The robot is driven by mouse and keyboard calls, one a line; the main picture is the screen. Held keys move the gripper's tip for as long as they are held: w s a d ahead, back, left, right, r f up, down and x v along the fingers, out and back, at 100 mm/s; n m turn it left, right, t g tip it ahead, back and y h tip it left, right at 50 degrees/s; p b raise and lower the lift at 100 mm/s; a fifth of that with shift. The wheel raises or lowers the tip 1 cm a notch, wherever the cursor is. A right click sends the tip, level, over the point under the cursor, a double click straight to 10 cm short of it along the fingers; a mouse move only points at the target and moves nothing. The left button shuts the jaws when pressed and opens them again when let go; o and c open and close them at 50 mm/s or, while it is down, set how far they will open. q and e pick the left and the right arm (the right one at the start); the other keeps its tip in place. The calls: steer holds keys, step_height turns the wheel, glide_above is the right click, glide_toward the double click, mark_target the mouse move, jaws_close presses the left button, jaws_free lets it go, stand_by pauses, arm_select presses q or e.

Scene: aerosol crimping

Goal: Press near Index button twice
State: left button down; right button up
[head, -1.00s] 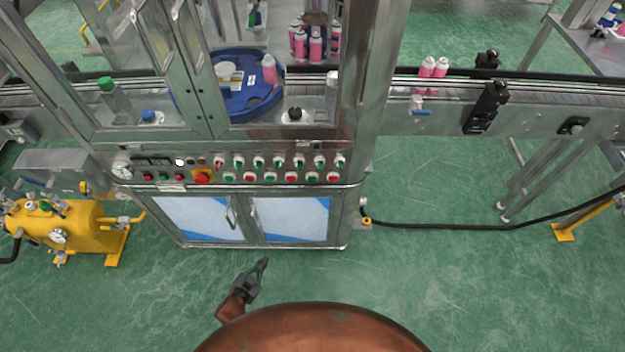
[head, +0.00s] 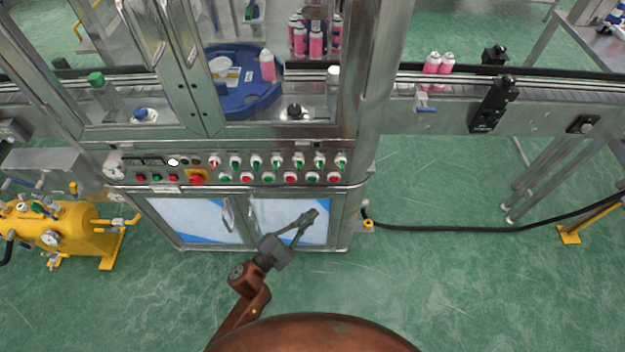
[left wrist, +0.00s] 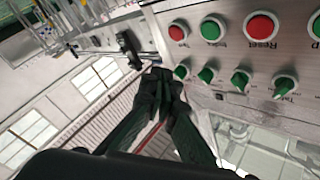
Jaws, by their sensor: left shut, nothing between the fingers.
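The green Index button (left wrist: 212,28) sits in the push-button row in the left wrist view, between two red buttons, with its label beside it. In the head view I take it to be the green button (head: 312,177) in the lower row of the machine's control panel (head: 207,165). My left gripper (head: 314,213) is shut and empty, in front of the cabinet doors and lower in the picture than the button. In the left wrist view its closed fingers (left wrist: 158,76) are left of and below the button, visibly apart from it. My right gripper is not in view.
A row of knobs (left wrist: 241,80) lies close beside the push buttons. A red emergency stop (head: 197,179) is farther left on the panel. A conveyor (head: 440,112) runs right, a yellow pump unit (head: 70,225) stands left, and a black hose (head: 450,228) crosses the floor.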

mark_target(312, 179)
arm_select(q)
steer(key=shift+w, duration=0.1)
